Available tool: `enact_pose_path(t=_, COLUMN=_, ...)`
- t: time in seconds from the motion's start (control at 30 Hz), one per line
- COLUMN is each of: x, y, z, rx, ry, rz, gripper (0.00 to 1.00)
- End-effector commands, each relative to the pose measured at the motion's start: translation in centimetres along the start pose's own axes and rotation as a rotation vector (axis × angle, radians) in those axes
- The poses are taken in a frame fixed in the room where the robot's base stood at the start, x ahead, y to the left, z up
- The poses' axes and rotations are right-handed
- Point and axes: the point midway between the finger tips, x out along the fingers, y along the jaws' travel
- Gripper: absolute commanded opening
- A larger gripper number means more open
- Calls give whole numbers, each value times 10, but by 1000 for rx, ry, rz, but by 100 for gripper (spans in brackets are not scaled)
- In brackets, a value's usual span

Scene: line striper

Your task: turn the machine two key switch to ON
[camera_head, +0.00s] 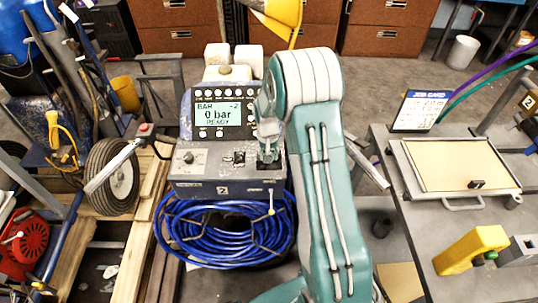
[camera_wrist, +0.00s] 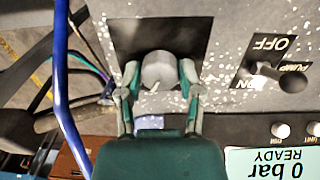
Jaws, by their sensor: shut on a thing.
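The machine marked 2 (camera_head: 218,178) stands at the middle, its display reading 0 bar and READY. In the wrist view, which sees the panel upside down, the grey round key switch (camera_wrist: 158,70) sits on a dark square plate (camera_wrist: 190,25). A small light mark shows on its near edge; I cannot read its position. My gripper (camera_wrist: 158,80) is shut on the key switch, one finger on each side. In the head view my gripper (camera_head: 268,152) is over the right part of the panel and hides the switch.
A pump toggle (camera_wrist: 275,75) marked ON and OFF is beside the plate. A coiled blue hose (camera_head: 225,235) hangs on the machine's front. A wheel (camera_head: 112,175) and wooden planks stand at left. A grey bench (camera_head: 440,225) with a framed board and yellow tool is at right.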

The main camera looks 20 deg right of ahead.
Motion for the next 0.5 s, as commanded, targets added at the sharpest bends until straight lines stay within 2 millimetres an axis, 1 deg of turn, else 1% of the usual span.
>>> enact_pose_path(t=0.03, x=3, y=-1, z=2, rx=18, ry=-6, rz=0, gripper=0)
enact_pose_path(t=0.23, x=3, y=-1, z=2, rx=71, ry=-8, rz=0, gripper=0)
enact_pose_path(t=0.5, x=3, y=-1, z=2, rx=87, ry=-9, rz=0, gripper=0)
